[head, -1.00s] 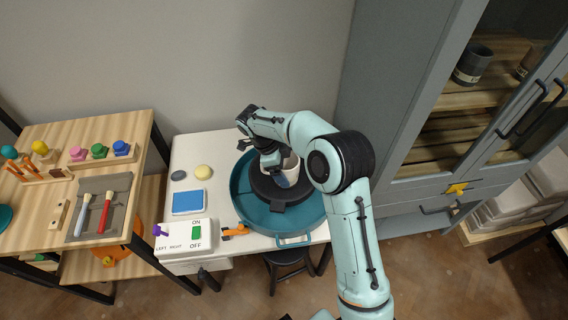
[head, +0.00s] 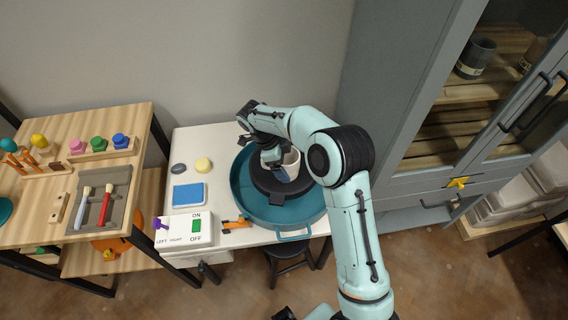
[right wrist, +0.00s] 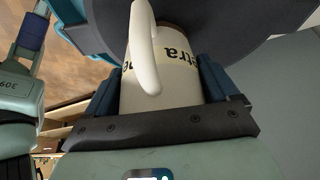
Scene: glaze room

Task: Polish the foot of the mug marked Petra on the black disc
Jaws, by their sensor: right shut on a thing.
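The white mug (head: 291,166) stands upright at the black disc (head: 268,182), inside the round teal basin (head: 240,196).
A white switch box (head: 178,241) with a green switch (head: 196,226) and purple lever (head: 161,223) stands left of the basin. A blue pad (head: 188,197), yellow sponge (head: 203,165) and orange-black tool (head: 235,223) lie nearby. A grey cabinet (head: 385,110) stands close on the right.

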